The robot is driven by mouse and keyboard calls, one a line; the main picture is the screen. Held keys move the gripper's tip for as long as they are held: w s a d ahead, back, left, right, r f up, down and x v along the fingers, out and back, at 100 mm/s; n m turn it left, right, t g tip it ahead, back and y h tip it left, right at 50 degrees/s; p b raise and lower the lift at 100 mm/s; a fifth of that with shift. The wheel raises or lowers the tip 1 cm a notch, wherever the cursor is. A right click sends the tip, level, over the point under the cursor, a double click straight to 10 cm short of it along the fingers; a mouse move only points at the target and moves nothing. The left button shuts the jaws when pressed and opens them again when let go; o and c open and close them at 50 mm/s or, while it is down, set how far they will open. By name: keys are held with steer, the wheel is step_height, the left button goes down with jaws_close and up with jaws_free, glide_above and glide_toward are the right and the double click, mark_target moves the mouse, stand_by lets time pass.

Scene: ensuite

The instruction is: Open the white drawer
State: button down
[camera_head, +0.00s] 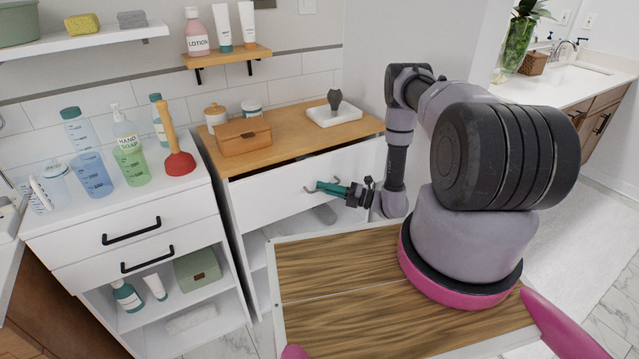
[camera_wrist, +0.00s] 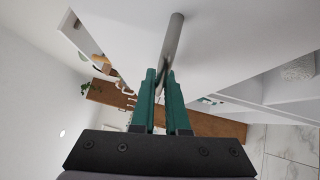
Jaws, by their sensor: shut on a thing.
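The white drawer (camera_head: 268,202) is in the wooden-topped cabinet at the middle of the head view. A narrow dark gap shows between its front and the wooden top. Its grey bar handle (camera_head: 308,189) is partly hidden by my gripper (camera_head: 322,187). The green fingers are shut on the handle, coming from the right. In the wrist view, the handle (camera_wrist: 174,40) runs up from between the fingertips of my gripper (camera_wrist: 161,76), and the white front fills the area behind it.
A left cabinet (camera_head: 130,222) has two white drawers with black handles and stands close beside. A brown box (camera_head: 243,137) and a white tray (camera_head: 334,115) sit on the wooden top. Open shelving lies below the drawer. A vanity (camera_head: 590,100) stands far right.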

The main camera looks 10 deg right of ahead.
steer(key=s+d, duration=0.2)
steer(key=s, duration=0.4)
steer(key=s+d, duration=0.2)
steer(key=s, duration=0.5)
steer(key=shift+s+d, duration=0.25)
steer(key=c, duration=0.9)
jaws_free()
steer(key=shift+d, duration=0.1)
steer(key=v, duration=1)
steer(key=shift+s+d+f, duration=0.1)
steer(key=shift+s+d, duration=0.05)
steer(key=shift+d, duration=0.15)
